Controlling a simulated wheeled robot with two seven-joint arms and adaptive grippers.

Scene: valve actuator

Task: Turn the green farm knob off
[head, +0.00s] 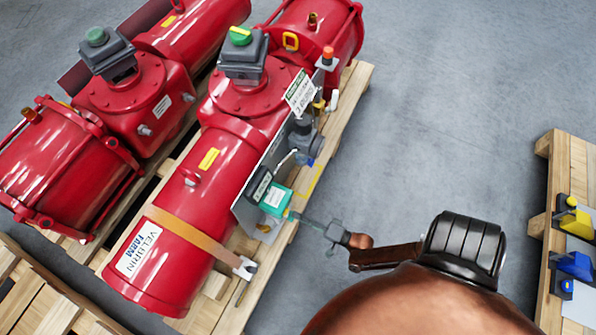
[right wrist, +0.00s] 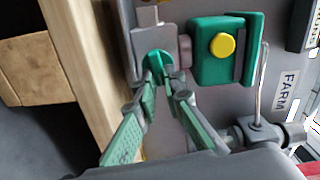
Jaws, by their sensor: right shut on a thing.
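The green knob (right wrist: 157,62) sits in a grey fitting beside a green box (right wrist: 212,70) with a round yellow button. A FARM label (right wrist: 287,92) is on the panel to the right. In the right wrist view, my right gripper (right wrist: 161,75) has both green-tinted fingers closed in on the knob, partly covering it. In the head view, my right gripper (head: 297,217) reaches in from the right to the green box (head: 275,198) on the red actuator's side panel. The knob is too small to make out there. My left gripper is out of view.
Red valve actuators (head: 180,225) lie strapped on wooden pallets (head: 352,92). A grey fitting with a thin metal rod (right wrist: 262,130) stands close to the right of my fingers. Another pallet (head: 562,165) with yellow and blue parts is at the right. The grey floor between is clear.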

